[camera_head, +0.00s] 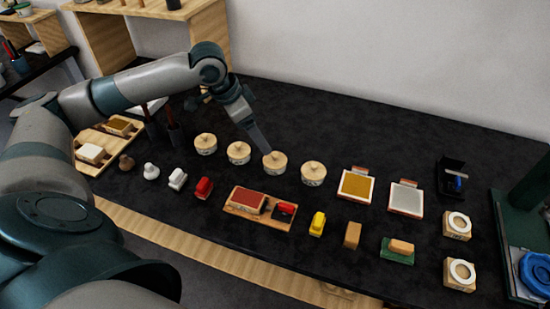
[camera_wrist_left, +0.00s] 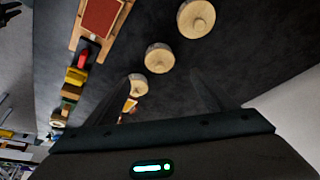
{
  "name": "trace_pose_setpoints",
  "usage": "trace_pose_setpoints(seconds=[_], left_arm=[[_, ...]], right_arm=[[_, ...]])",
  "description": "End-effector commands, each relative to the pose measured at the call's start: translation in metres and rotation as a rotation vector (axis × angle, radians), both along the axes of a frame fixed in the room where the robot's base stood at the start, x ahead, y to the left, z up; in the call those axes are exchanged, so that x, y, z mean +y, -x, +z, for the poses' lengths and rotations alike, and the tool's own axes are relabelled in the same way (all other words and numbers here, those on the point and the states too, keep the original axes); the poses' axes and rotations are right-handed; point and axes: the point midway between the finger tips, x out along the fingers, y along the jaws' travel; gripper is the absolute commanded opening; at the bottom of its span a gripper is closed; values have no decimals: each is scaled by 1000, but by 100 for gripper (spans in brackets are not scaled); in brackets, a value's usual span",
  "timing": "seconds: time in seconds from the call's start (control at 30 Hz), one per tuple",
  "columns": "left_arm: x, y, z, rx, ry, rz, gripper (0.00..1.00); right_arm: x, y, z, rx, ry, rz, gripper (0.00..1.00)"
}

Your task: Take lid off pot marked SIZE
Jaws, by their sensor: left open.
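Several round pale pots with knobbed wooden lids stand in a row on the black table: a first pot (camera_head: 205,143), a second pot (camera_head: 238,152), a third pot (camera_head: 275,163) and a rightmost pot (camera_head: 313,173). Dark marks show on some sides, but I cannot read which says SIZE. All the lids appear to be on. My right gripper is out of view.
A gold pad (camera_head: 356,185) and a grey pad (camera_head: 406,198) lie to the right. The table behind the pots is clear.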

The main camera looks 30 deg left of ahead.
Motion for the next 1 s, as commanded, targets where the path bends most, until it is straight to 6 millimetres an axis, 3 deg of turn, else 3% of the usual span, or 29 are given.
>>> trace_pose_setpoints(seconds=[0.2, 0.4, 0.8, 1.0], left_arm=[[-9, -12, -34, 3, 2, 0, 78], [-12, -19, -53, 0, 0, 0, 78], [-13, -20, -57, 0, 0, 0, 78], [-16, -24, -67, 2, 1, -1, 78]], right_arm=[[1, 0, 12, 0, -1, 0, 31], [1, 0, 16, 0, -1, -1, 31], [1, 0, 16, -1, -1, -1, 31], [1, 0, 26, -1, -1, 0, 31]])
